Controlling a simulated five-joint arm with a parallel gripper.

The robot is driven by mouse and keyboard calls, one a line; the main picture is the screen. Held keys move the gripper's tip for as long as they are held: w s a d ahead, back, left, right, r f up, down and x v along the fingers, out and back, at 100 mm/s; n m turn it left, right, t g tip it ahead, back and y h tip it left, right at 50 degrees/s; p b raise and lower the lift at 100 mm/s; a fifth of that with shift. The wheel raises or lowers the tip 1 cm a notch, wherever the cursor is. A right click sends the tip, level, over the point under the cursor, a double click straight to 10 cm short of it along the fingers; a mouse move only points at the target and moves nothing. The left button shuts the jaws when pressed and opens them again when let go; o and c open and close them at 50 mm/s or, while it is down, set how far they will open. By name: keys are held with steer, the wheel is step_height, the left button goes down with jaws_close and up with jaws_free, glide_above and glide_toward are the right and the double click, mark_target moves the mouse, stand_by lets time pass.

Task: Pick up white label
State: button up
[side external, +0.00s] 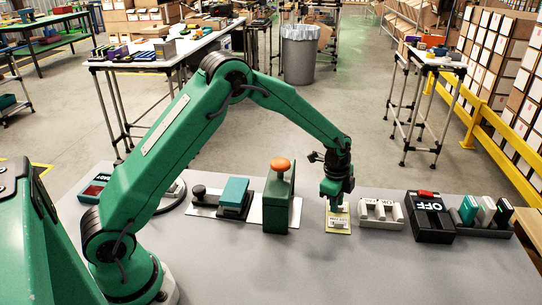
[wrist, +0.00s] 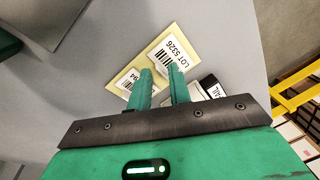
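A white label (wrist: 178,55) printed "LOT 5326" with a barcode lies on a yellow backing sheet (wrist: 150,50). A second white label (wrist: 127,82) with a barcode is partly hidden behind my left finger. My gripper (wrist: 160,72) has its two fingers apart, with their tips over the sheet's lower part, near both labels. In the side view my gripper (side external: 336,206) points down over the yellow sheet (side external: 333,230), and a white label (side external: 341,222) shows beside the fingers. I cannot tell whether the fingertips touch the sheet.
Right of the sheet stand a pale slotted block (side external: 380,214), a black box marked "OFF" (side external: 430,218) and a rack of upright cartons (side external: 486,213). Left of it is a green stand with an orange knob (side external: 280,190). The grey table's front (side external: 370,270) is clear.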

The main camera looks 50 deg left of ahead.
steer(key=shift+f, duration=0.5)
steer(key=shift+c, duration=0.4)
jaws_close()
